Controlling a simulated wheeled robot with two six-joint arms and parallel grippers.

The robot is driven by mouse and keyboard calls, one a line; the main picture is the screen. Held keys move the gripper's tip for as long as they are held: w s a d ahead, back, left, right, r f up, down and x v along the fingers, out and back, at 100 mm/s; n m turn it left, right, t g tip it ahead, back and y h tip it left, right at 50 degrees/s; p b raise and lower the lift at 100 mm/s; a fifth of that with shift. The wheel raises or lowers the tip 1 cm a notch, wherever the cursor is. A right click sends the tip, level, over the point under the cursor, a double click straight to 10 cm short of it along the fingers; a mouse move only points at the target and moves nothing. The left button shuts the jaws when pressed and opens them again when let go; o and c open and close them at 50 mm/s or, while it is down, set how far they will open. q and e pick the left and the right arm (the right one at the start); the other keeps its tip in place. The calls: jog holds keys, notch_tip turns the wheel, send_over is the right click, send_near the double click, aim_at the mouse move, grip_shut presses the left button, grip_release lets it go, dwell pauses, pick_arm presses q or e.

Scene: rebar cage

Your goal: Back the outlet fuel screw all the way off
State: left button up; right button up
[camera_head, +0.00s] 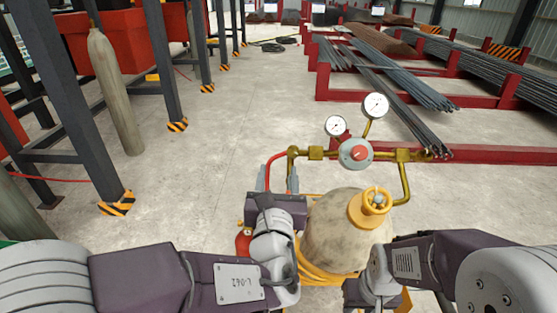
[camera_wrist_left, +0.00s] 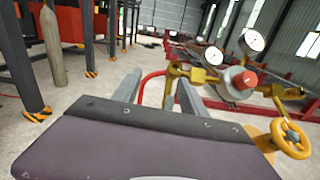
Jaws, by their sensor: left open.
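A grey regulator (camera_head: 353,155) with a red screw knob (camera_head: 360,153) on its face sits on brass pipework above a gas cylinder (camera_head: 345,228). I take the red knob for the outlet fuel screw. It also shows in the left wrist view (camera_wrist_left: 245,80). My left gripper (camera_head: 278,178) is open and empty, left of the regulator and below the brass pipe. Its two fingers stand apart in the left wrist view (camera_wrist_left: 158,80), left of the knob and not touching it. My right gripper (camera_head: 358,293) is low beside the cylinder; its fingers are hidden.
Two gauges (camera_head: 376,106) (camera_head: 336,126) stand above the regulator. A yellow handwheel (camera_head: 376,200) tops the cylinder. A red hose (camera_head: 272,166) runs down from the left pipe end, close to my left fingers.

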aim_at(293, 153)
pick_arm(q)
jog(key=shift+m+h, duration=0.3)
jog(key=w+d, duration=0.1)
jog(key=w, duration=0.1)
jog(key=w+d+p, duration=0.1)
jog(key=shift+w+d, duration=0.2)
jog(key=shift+w, duration=0.15)
jog(key=w, duration=0.2)
jog(key=w+d+p, duration=0.1)
jog(key=w, duration=0.1)
jog(key=shift+f, duration=0.1)
jog(key=shift+w, duration=0.2)
jog(key=shift+a, duration=0.1)
pick_arm(e)
jog(key=shift+d+r, duration=0.25)
jog(key=shift+r, duration=0.25)
jog(key=shift+d+r, duration=0.2)
jog(key=shift+r, duration=0.3)
pick_arm(q)
jog(key=shift+c, duration=0.2)
grip_shut()
